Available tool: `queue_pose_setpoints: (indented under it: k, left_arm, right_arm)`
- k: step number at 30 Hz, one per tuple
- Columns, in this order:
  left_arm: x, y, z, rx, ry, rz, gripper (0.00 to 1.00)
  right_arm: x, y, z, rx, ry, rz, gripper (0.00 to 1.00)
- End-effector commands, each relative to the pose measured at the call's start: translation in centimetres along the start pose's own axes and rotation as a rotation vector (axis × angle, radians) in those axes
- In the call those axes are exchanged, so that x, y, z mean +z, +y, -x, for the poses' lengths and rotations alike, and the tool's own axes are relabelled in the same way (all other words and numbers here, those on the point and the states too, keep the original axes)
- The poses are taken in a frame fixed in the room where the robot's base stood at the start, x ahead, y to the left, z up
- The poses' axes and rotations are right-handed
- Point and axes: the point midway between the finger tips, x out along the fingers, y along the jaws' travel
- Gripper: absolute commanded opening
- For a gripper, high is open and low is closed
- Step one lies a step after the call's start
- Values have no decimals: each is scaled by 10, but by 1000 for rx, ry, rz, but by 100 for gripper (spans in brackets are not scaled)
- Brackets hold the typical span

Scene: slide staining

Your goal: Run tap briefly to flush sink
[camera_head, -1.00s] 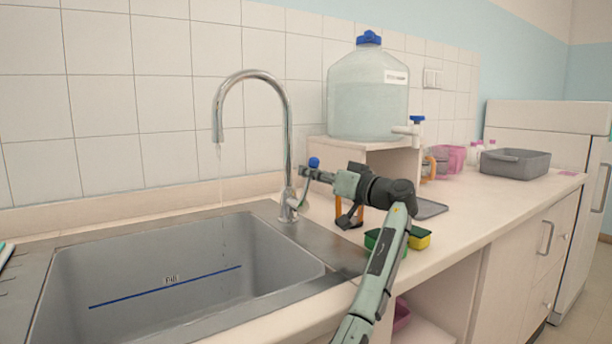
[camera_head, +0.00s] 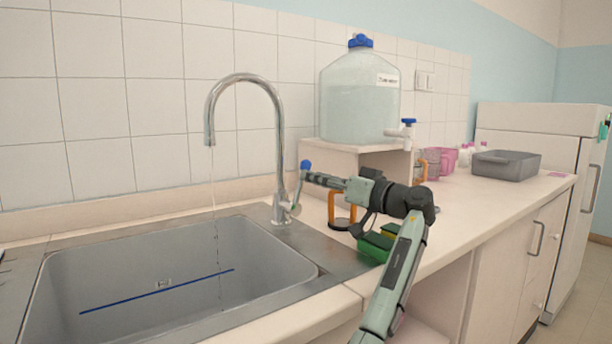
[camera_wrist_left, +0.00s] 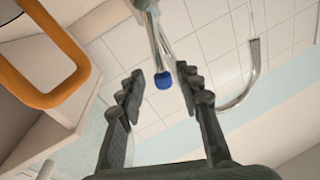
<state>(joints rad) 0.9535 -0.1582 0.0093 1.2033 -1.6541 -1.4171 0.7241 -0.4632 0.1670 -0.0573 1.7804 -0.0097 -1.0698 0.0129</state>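The chrome tap (camera_head: 276,130) arches over the grey sink (camera_head: 290,270). A thin stream of water (camera_head: 214,200) falls from its spout into the basin. The tap's lever, tipped with a blue knob (camera_head: 305,165), leans up to the right from the tap's base. My left gripper (camera_head: 309,178) is just right of the lever. In the left wrist view, my left gripper (camera_wrist_left: 160,92) is open, and the blue knob (camera_wrist_left: 163,80) shows between its spread fingers, touching neither in the picture. How far the fingertips are from the lever in depth is unclear. My right gripper is not in view.
An orange-handled item (camera_head: 331,207) and a green-and-yellow sponge (camera_head: 376,243) are close beneath my left gripper. A large water container (camera_head: 358,100) stands on a raised shelf behind. A grey bin (camera_head: 506,164) sits farther right. The counter's front right is clear.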

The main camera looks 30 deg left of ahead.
Motion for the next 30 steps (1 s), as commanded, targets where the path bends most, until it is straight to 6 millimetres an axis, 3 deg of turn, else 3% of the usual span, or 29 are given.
queue_pose_setpoints:
  k: [6,12,30]
  left_arm:
    - [0,0,46,2,1,1,35]
    - [-1,0,68,1,2,1,35]
    - [-1,0,72,-1,2,2,35]
  right_arm:
    - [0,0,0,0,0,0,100]
    - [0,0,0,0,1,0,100]
    - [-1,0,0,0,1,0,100]
